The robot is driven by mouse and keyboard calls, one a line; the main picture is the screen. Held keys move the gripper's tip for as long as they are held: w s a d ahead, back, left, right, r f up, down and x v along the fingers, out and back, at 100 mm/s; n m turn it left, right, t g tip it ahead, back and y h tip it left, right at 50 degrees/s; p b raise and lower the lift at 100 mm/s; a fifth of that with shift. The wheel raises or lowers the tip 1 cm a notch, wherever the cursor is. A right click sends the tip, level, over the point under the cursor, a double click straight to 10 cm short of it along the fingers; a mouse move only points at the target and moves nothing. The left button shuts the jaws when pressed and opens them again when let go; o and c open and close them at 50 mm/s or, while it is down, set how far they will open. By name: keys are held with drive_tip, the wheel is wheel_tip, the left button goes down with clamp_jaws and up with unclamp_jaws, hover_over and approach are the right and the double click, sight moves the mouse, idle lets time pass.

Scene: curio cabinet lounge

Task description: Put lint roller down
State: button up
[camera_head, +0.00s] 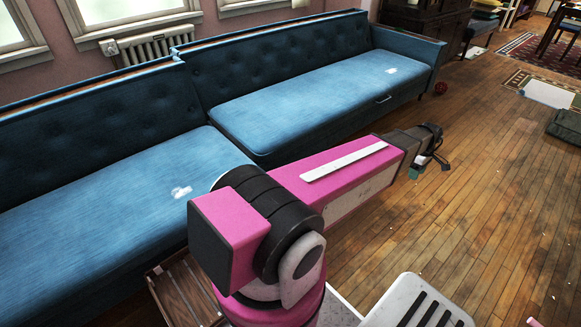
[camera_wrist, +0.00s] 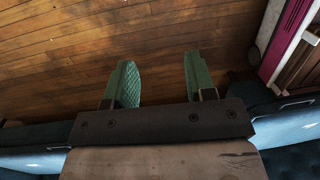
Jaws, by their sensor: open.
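My gripper (camera_wrist: 159,64) is open in the wrist view, its two green fingers apart with only wooden floor visible between them. In the head view, a green finger of my gripper (camera_head: 414,173) shows small at the far end of my pink arm, over the floor beside the blue sofa. I cannot make out a lint roller in either view. Small white patches lie on the sofa seat, one on the near cushion (camera_head: 181,192) and one on the far cushion (camera_head: 391,70); they are too small to identify.
The long blue sofa (camera_head: 290,90) runs along the wall. A dark red ball (camera_head: 440,88) lies by its far end. A brown slatted wooden piece (camera_head: 185,287) stands low beside my base. The wooden floor (camera_head: 480,190) at right is mostly clear, with small scattered bits.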

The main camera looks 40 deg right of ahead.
drive_tip(key=w+a, duration=0.4)
drive_tip(key=w, duration=0.5)
drive_tip(key=w+a, duration=0.3)
drive_tip(key=w, duration=0.5)
drive_tip(key=w+a, duration=0.4)
drive_tip(key=w, duration=0.5)
drive_tip(key=w+a+r, duration=0.1)
drive_tip(key=w+a, duration=2.2)
drive_tip(key=a, duration=0.6)
drive_tip(key=w+a, duration=0.4)
drive_tip(key=a, duration=0.6)
drive_tip(key=a+r, duration=0.2)
drive_tip(key=a, duration=2.2)
drive_tip(key=shift+t+h, duration=0.4)
drive_tip(key=shift+a, duration=0.1)
